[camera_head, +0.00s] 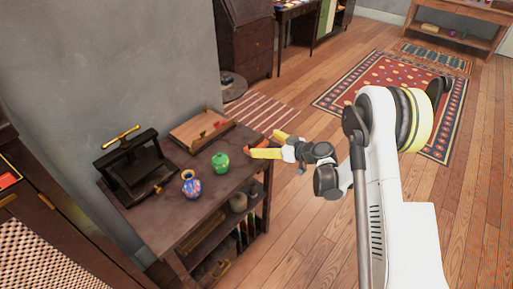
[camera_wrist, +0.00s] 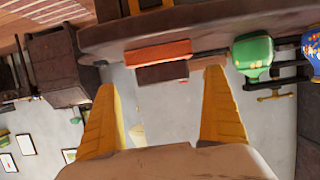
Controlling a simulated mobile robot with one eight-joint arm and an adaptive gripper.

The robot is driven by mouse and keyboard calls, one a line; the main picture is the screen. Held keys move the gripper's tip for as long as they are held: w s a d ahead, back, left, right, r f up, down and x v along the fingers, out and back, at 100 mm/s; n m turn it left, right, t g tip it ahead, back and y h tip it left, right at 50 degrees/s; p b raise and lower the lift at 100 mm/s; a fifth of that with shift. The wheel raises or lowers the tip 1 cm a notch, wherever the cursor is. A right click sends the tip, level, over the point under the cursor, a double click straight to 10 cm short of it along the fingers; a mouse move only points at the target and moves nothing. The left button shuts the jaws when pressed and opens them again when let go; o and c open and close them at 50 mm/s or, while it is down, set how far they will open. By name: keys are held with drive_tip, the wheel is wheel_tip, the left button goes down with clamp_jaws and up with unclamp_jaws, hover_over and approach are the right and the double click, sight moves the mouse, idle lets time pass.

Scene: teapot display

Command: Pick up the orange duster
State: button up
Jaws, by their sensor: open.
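The orange duster (camera_wrist: 157,52) is a small block with an orange face and a dark brown layer. It rests at the edge of the dark wooden table (camera_wrist: 205,27), which shows inverted in the wrist view. In the head view a bit of the duster (camera_head: 254,143) shows at the table's right end, partly hidden by my fingers. My gripper (camera_wrist: 161,75) has its two yellow fingers spread wide, with the duster between and beyond the tips. In the head view my gripper (camera_head: 263,144) reaches the table from the right. I cannot tell whether the fingers touch the duster.
A green vase (camera_head: 220,163) and a blue patterned vase (camera_head: 191,184) stand on the table near the duster. A black press with a gold handle (camera_head: 133,163) and a wooden box (camera_head: 201,129) stand behind. The floor to the right is open, with a red rug (camera_head: 385,90).

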sight(257, 139)
drive_tip(key=b+x, duration=0.1)
drive_tip(key=x, duration=0.3)
drive_tip(key=shift+a+b, duration=0.25)
drive_tip(key=shift+b, duration=0.15)
drive_tip(key=shift+r, duration=0.1)
drive_tip(key=shift+c, duration=0.7)
drive_tip(key=c, duration=1.1)
drive_tip(key=shift+r+p, duration=0.45)
drive_tip(key=shift+r, duration=0.15)
wheel_tip(257, 139, up, 3)
drive_tip(key=shift+f+p, duration=0.1)
drive_tip(key=shift+p, duration=0.75)
drive_tip(key=s+d+r+p, duration=0.4)
drive_tip(key=d+r, duration=0.3)
drive_tip(key=d, duration=0.3)
drive_tip(key=shift+s+d, duration=0.3)
drive_tip(key=shift+s, duration=0.25)
